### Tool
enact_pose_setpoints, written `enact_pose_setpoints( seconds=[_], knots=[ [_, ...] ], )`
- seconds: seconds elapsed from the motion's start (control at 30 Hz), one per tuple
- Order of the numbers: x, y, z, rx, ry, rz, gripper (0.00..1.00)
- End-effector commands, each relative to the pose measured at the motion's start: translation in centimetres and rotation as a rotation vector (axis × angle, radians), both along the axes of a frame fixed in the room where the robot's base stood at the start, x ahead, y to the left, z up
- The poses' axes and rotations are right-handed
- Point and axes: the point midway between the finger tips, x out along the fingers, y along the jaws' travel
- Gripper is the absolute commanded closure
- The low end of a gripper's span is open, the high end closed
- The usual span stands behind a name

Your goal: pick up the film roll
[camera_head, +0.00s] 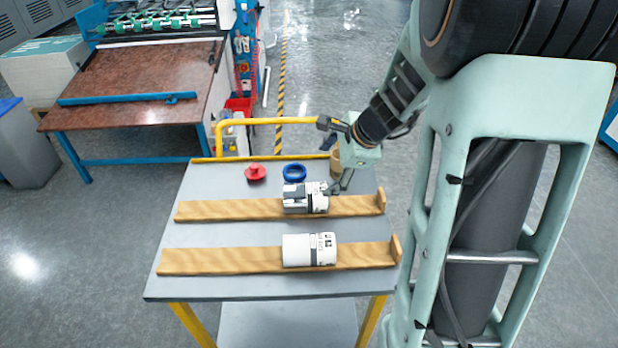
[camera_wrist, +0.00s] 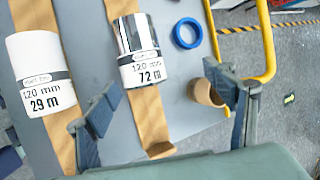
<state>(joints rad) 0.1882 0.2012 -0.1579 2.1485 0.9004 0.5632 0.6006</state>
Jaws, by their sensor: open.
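Two film rolls lie on wooden strips on a grey cart top. The far roll (camera_head: 300,200), white with a shiny silver part, also shows in the wrist view (camera_wrist: 139,50), labelled "120 mm 72 m". The near roll (camera_head: 300,250) is white; its label in the wrist view (camera_wrist: 35,75) reads "120 mm 29 m". My gripper (camera_head: 340,186) is open at the right end of the far roll. In the wrist view its fingers (camera_wrist: 168,92) stand apart with no roll between their tips; the left finger covers part of the near strip.
A brown cardboard ring (camera_head: 335,162) stands close to my right finger in the wrist view. A blue ring (camera_head: 294,172) and a red knobbed piece (camera_head: 255,172) sit behind the far strip (camera_head: 230,209). The near strip (camera_head: 200,262) has a raised end stop. A yellow handle (camera_head: 265,121) rises behind.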

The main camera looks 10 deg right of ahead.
Motion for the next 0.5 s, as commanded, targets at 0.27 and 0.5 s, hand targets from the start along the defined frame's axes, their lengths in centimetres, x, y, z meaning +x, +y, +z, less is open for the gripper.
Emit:
enact_pose_setpoints(
  seconds=[0.27, 0.5],
  knots=[
    [-1.6, 2.6, -2.4, 0.076, 0.075, 0.001, 0.23],
    [-0.1, 3.8, -5.6, 0.076, 0.073, 0.002, 0.23]
  ],
)
